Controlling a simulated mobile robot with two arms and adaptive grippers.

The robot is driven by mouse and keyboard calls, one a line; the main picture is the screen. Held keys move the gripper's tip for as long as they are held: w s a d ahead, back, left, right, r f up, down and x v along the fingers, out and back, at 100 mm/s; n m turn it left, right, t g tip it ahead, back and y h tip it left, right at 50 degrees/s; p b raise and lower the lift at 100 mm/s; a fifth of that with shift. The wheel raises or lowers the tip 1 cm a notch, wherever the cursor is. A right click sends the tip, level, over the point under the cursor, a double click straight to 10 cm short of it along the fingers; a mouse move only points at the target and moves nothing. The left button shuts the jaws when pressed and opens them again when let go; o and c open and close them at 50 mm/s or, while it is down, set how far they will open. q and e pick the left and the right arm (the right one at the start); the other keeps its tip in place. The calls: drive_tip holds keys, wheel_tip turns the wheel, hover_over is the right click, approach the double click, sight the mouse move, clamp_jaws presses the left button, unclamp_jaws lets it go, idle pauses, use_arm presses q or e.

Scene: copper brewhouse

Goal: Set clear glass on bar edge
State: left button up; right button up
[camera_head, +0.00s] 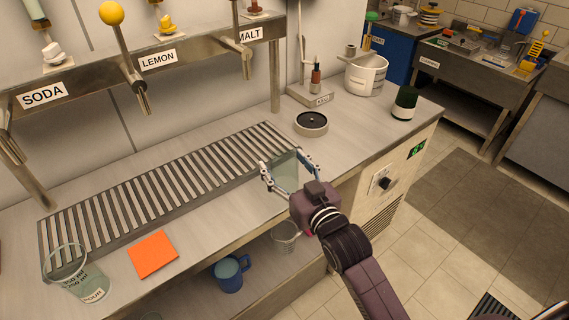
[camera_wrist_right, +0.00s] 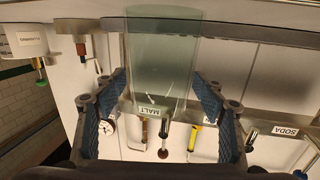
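The clear glass (camera_head: 286,168) is a plain, pale-green tumbler at the front edge of the steel bar (camera_head: 215,222), right of the slatted drip grate. My right gripper (camera_head: 282,160) has a finger on each side of it, and the fingertips seem to touch its walls. In the wrist view the glass (camera_wrist_right: 162,60) stands between the two blue-padded fingers (camera_wrist_right: 160,85). Whether its base rests on the bar or hangs just above it cannot be told. My left gripper is out of view.
A printed glass (camera_head: 80,275) and an orange square (camera_head: 152,254) are on the bar's left part. A round black-topped disc (camera_head: 311,123), a bucket (camera_head: 365,75) and a dark cup (camera_head: 404,103) stand farther right. A blue mug (camera_head: 230,273) and a clear vessel (camera_head: 286,237) sit below.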

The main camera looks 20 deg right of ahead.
drive_tip(key=shift+r, duration=0.1)
drive_tip(key=shift+r, duration=0.15)
drive_tip(key=s+d+p, duration=0.1)
drive_tip(key=s+p, duration=0.2)
drive_tip(key=s, duration=0.8)
drive_tip(key=shift+s+d+r, duration=0.25)
drive_tip(key=shift+s+d, duration=0.1)
drive_tip(key=shift+s, duration=0.05)
